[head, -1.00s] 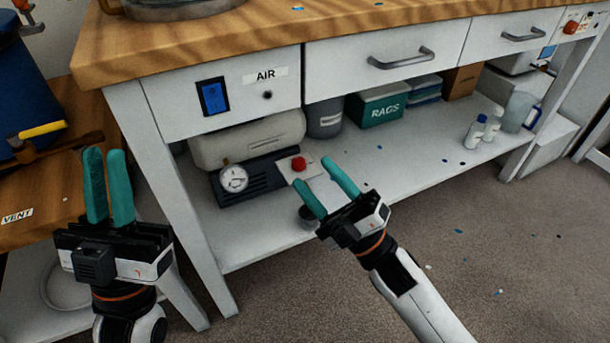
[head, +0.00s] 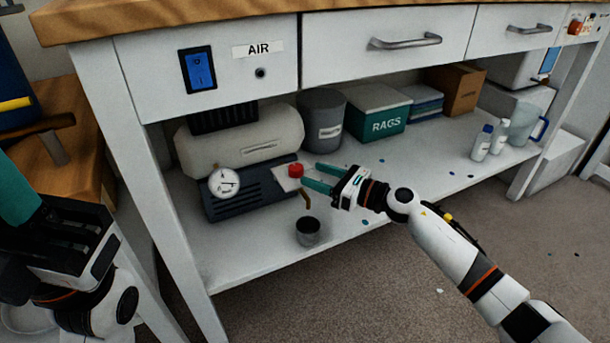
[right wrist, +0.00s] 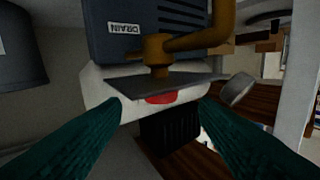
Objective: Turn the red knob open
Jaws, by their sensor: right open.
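The red knob (head: 296,170) sits on the white block at the right end of the compressor (head: 262,190) on the lower shelf. In the right wrist view the red knob (right wrist: 162,98) shows ahead between the fingers, partly hidden by a grey plate. My right gripper (head: 311,174) is open, just right of the knob, its fingers pointing left toward it. In the wrist view its fingers (right wrist: 160,128) are spread with nothing between the tips. My left gripper (head: 18,190) is cut off at the left edge; one teal finger shows.
A brass drain pipe (head: 307,198) hangs beside the knob, above a dark cup (head: 308,232). The tank (head: 245,147), grey bin (head: 322,120) and RAGS box (head: 378,115) stand behind. The benchtop and drawers (head: 385,40) overhang the shelf.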

